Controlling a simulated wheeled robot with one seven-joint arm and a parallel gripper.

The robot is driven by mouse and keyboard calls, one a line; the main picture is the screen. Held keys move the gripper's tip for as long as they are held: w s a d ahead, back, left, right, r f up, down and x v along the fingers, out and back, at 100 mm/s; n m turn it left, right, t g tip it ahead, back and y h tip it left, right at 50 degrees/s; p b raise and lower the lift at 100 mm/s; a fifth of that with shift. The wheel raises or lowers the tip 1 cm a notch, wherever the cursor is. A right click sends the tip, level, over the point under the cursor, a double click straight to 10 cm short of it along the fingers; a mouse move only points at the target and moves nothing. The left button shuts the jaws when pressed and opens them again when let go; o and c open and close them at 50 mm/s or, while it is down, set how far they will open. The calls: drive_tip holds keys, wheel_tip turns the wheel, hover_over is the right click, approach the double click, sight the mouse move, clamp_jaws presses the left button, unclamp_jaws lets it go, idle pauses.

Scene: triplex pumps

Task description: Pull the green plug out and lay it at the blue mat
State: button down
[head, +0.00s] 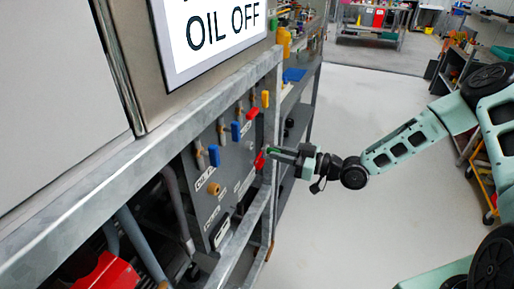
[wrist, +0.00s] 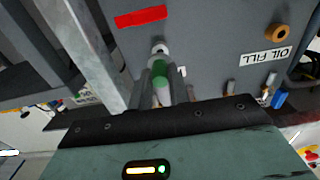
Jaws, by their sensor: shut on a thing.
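The green plug (wrist: 163,82) shows in the wrist view as a pale piece with a green band, between my fingers, its far end towards the grey panel. My gripper (wrist: 160,85) is shut on it. In the head view my gripper (head: 272,152) is at the right side of the panel, with a bit of green between its fingers. I cannot tell whether the plug is still seated in the panel. The blue mat (head: 294,75) lies on a shelf surface behind the panel, above and to the right of my gripper in the head view.
A metal frame rail (wrist: 85,40) runs beside the plug. A yellow bottle (head: 284,42) stands near the mat.

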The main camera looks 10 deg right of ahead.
drive_tip(key=shift+s+d, duration=0.2)
drive_tip(key=shift+s+d, duration=0.4)
drive_tip(key=shift+d, duration=0.2)
drive_tip(key=shift+s+d, duration=0.2)
drive_tip(key=shift+d, duration=0.1)
drive_tip(key=shift+s+d, duration=0.2)
drive_tip(key=shift+d, duration=0.05)
drive_tip(key=shift+s+d+r, duration=0.1)
